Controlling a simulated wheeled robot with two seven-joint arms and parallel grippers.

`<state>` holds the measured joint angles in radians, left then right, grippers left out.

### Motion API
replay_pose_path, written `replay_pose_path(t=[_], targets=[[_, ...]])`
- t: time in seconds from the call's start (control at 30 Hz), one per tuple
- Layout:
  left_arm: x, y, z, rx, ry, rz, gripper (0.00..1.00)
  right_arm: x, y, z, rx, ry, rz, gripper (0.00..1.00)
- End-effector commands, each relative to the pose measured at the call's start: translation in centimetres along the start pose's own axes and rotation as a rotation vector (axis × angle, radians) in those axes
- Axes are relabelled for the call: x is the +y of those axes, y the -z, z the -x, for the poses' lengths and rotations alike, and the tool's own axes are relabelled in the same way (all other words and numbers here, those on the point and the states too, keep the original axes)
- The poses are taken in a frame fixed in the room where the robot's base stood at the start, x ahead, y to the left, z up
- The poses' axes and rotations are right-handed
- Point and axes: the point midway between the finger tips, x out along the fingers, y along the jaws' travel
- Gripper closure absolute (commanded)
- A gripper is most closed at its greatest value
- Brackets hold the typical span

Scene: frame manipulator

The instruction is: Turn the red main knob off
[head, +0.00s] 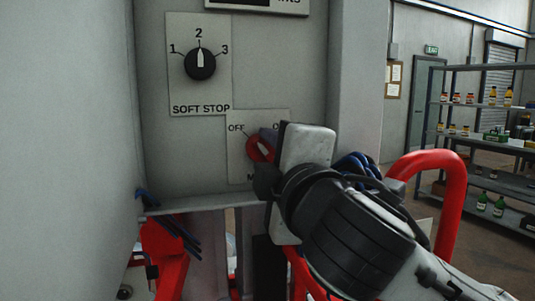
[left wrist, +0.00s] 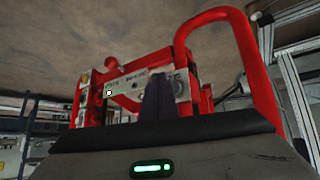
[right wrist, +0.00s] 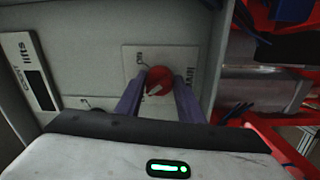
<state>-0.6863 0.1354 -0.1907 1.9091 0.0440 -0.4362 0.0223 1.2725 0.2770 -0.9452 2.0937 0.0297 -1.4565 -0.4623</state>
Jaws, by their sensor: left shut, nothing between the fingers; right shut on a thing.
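The red main knob (head: 257,149) sits on a pale plate (head: 238,165) low on the grey panel. The "OFF" label shows at its upper left; the label at its upper right is partly covered by my right gripper. My right gripper (right wrist: 158,92) is shut on the knob, one finger on each side, as the right wrist view shows. A white mark (right wrist: 154,90) shows on the knob's face; which label it points to is unclear. My left gripper (left wrist: 159,92) is shut and empty, its fingers together, away from the panel.
A black soft stop selector (head: 200,63) sits above the knob, pointing to 2. A red tubular frame (left wrist: 262,70) stands close in front of the left gripper. Shelves (head: 470,115) with bottles stand at the far right. Blue cables (head: 358,165) hang behind my right gripper.

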Motion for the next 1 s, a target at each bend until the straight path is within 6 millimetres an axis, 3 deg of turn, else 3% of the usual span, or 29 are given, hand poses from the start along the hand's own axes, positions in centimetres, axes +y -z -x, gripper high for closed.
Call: replay_pose_path(t=[0.33, 0.87, 0.9, 1.0], targets=[[0.0, 0.02, -0.01, 0.0, 0.0, 0.0, 1.0, -0.01, 0.01, 0.01, 0.006, 0.001, 0.138, 0.88], [-0.01, 0.02, -0.01, 0.0, 0.0, 0.0, 1.0, -0.02, 0.02, 0.01, 0.008, 0.001, 0.161, 0.88], [-0.01, 0.02, -0.01, 0.0, 0.0, 0.0, 1.0, -0.02, 0.02, 0.01, 0.008, 0.001, 0.161, 0.62], [-0.01, 0.02, -0.01, 0.0, 0.0, 0.0, 1.0, -0.01, 0.02, 0.01, 0.008, 0.001, 0.161, 0.47]])
